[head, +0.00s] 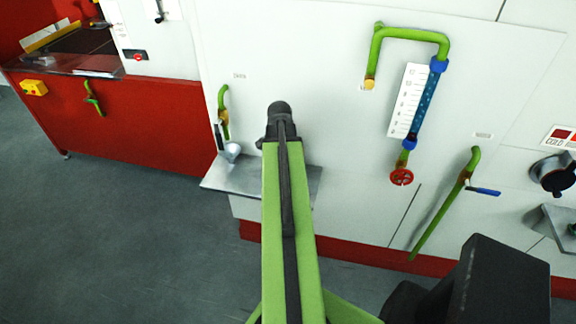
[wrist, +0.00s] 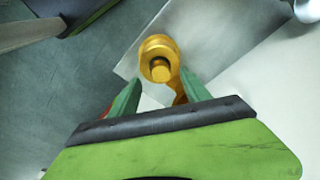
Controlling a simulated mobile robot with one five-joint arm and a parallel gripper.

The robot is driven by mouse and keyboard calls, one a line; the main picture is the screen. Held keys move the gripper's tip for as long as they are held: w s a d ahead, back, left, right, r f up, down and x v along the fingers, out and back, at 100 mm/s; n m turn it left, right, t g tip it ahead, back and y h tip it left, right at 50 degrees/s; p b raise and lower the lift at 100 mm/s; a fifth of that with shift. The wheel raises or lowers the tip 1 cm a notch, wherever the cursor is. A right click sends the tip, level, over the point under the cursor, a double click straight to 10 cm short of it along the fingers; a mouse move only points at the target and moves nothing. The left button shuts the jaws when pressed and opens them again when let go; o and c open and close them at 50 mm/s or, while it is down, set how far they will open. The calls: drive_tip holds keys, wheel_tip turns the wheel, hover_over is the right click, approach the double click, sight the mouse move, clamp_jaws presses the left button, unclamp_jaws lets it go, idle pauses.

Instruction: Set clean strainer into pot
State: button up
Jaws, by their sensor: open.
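My gripper (wrist: 161,74) is open in the wrist view, with its two green fingers apart. A gold-coloured fitting with a round end (wrist: 156,46) shows between and just beyond the fingertips; I cannot tell whether they touch it, or whether it is the strainer. In the head view my arm hides the gripper and this fitting. A small grey funnel-shaped piece (head: 232,150) stands on the left part of a metal shelf (head: 222,180). No mesh strainer is clearly recognisable. A dark round cup-like part (head: 553,172) is on the wall at the far right; I cannot tell whether it is the pot.
The shelf also shows in the wrist view (wrist: 205,38). Green pipes (head: 412,32) with a blue gauge tube (head: 425,105) and a red handwheel (head: 401,176) stand out from the white wall. A blue-handled valve (head: 483,191) is at right. Grey floor at left is clear.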

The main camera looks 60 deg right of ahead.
wheel_tip(320, 180, up, 13)
drive_tip(key=a+p, duration=0.1)
drive_tip(key=p, duration=1)
drive_tip(key=shift+w+a+r+p, duration=0.15)
drive_tip(key=shift+w+a+p, duration=0.05)
drive_tip(key=shift+a+p, duration=0.1)
drive_tip(key=w+a+f+n+b, duration=0.3)
drive_tip(key=w+a+f+b, duration=0.15)
drive_tip(key=w+a, duration=0.65)
drive_tip(key=w+a+f+n+b, duration=0.45)
drive_tip(key=w+a, duration=0.35)
drive_tip(key=a, duration=0.6)
drive_tip(key=a+f+n+b, duration=0.2)
drive_tip(key=a+n, duration=0.4)
drive_tip(key=a, duration=0.5)
drive_tip(key=w+a+f+n+y+b, duration=0.1)
drive_tip(key=a+f+n+b, duration=0.1)
drive_tip(key=a+n, duration=0.5)
drive_tip(key=shift+w+a+f, duration=0.2)
drive_tip(key=shift+a+f, duration=0.05)
drive_tip(key=shift+a, duration=2)
